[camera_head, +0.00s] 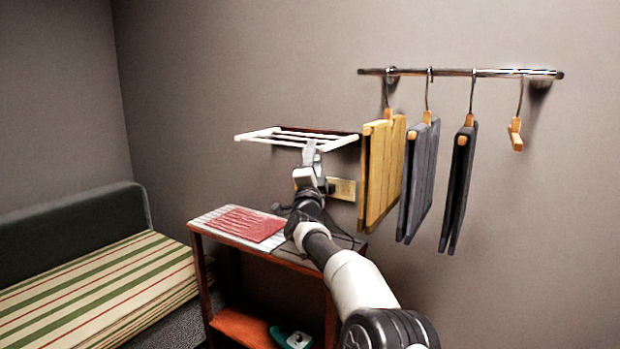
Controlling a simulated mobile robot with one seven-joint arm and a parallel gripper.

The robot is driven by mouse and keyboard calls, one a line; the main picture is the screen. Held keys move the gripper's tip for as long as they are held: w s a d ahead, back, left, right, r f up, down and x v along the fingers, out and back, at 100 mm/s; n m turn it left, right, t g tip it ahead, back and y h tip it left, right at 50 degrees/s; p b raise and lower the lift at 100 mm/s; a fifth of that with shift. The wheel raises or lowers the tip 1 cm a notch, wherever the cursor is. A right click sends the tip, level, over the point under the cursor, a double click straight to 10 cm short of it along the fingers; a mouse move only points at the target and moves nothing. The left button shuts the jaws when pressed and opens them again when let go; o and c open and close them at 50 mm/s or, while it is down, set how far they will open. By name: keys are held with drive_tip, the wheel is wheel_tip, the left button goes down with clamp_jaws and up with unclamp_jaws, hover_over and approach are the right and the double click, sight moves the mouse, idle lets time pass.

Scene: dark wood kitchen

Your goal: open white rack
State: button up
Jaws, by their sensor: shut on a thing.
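The white rack (272,137) is a frame of white bars on the back wall, with a dark reddish-brown edge along its wall side. It stands out from the wall, roughly level, above the small wooden table. My gripper (311,150) is at the rack's front right part, under and against the front bar. It is shut on the rack's front bar; the fingertips are small here and partly merge with the bar. My arm reaches up to it from the lower right and hides part of the table and wall behind.
A wooden table (205,228) with a red folded cloth (243,224) stands below the rack. A striped sofa (90,285) is at left. Yellow (382,175) and blue-grey (416,180) clothes hang from a rail (455,72) close to the rack's right. A wall outlet (343,189) is behind my gripper.

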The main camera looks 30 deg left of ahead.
drive_tip(key=b+v, duration=0.1)
drive_tip(key=v, duration=1.6)
drive_tip(key=shift+s+b, duration=0.15)
drive_tip(key=shift+b, duration=0.15)
drive_tip(key=shift+d, duration=0.1)
